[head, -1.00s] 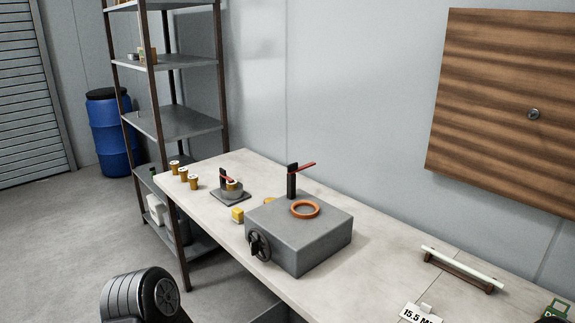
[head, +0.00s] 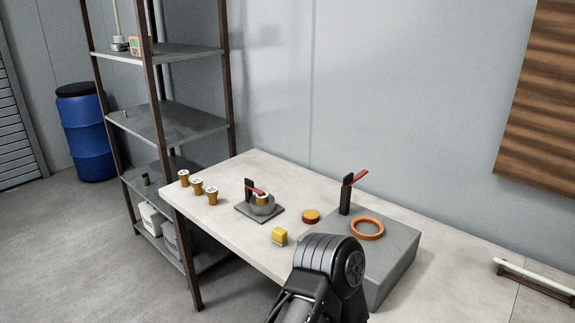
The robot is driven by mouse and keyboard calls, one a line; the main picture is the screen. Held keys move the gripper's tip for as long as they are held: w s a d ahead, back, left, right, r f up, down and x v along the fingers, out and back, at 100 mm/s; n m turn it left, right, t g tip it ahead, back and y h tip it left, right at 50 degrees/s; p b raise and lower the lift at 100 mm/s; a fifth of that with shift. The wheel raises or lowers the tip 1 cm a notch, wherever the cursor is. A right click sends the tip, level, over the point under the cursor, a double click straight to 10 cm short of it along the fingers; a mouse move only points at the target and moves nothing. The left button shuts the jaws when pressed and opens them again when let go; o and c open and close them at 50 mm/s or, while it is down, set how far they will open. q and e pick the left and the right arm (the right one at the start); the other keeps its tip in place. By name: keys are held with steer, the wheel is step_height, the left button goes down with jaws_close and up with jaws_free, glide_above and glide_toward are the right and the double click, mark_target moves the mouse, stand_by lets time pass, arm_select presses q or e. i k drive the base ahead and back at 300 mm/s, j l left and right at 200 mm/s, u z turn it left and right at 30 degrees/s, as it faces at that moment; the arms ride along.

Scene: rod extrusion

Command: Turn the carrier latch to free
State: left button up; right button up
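On the bench, a small dark square stand (head: 274,218) bears a grey round holder (head: 264,211) with an amber piece in it. A red lever (head: 256,188) on a short black post reaches over that piece. A second red lever (head: 356,177), on a taller black post, points up and right at the grey block (head: 393,246). The frames do not label either lever as the carrier latch. One of my black arm links stands at the lower middle, in front of the block. It hides the block's front left. Neither gripper can be made out.
Several amber pieces (head: 197,186) stand at the bench's left end. A yellow cube (head: 280,236), a red-and-yellow disc (head: 311,216) and an orange ring (head: 367,228) are near the block. A shelf rack (head: 165,122) stands left. Bench (head: 250,163) is clear behind the stand.

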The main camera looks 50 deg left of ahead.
mark_target(249, 184)
steer(key=j, duration=0.45)
steer(key=k+j+z, duration=0.1)
steer(key=j, duration=0.3)
steer(key=k+j+z, duration=0.1)
steer(key=j, duration=0.3)
steer(key=k+j, duration=0.15)
steer(key=j, duration=0.3)
steer(key=j+z, duration=0.1)
steer(key=j, duration=0.3)
steer(key=k+j, duration=0.2)
steer(key=j, duration=0.2)
steer(key=k+j+z, duration=0.1)
steer(key=j, duration=0.3)
steer(key=k+j, duration=0.15)
steer(key=j, duration=0.25)
steer(key=i+z, duration=0.05)
